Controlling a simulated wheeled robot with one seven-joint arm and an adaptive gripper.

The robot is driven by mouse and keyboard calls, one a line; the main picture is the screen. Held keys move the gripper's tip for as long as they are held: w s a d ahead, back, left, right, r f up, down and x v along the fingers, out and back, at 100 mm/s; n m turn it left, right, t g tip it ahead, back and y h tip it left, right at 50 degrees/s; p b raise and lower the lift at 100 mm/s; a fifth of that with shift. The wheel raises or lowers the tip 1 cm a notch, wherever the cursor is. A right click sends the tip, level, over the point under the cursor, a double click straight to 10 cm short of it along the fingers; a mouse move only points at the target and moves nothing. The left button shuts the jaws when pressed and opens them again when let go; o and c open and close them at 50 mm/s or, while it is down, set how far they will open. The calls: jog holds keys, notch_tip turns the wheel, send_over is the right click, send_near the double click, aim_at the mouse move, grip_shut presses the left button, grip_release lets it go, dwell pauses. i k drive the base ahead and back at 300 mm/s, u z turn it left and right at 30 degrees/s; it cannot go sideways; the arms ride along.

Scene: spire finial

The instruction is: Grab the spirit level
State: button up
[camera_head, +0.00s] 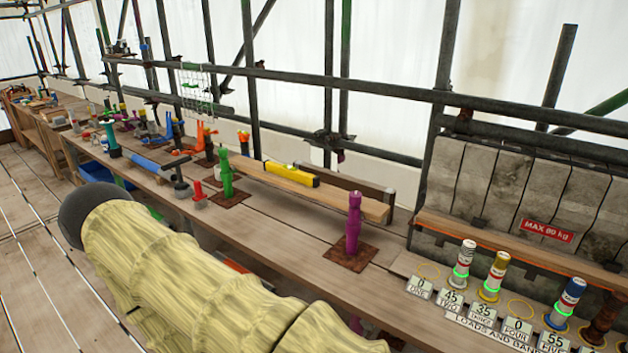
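A green post (226,175) stands left of the level, and a magenta post (353,222) stands in front of the beam's right end. Scaffold rails (300,78) run behind the workbench (290,238). Banded cylinders (494,274) stand at the right. Tools crowd the bench's far left.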

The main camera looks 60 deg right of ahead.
aim_at(288, 171)
jog(key=u, duration=0.05)
jog(key=k, duration=0.1)
jog(key=z, duration=1.1)
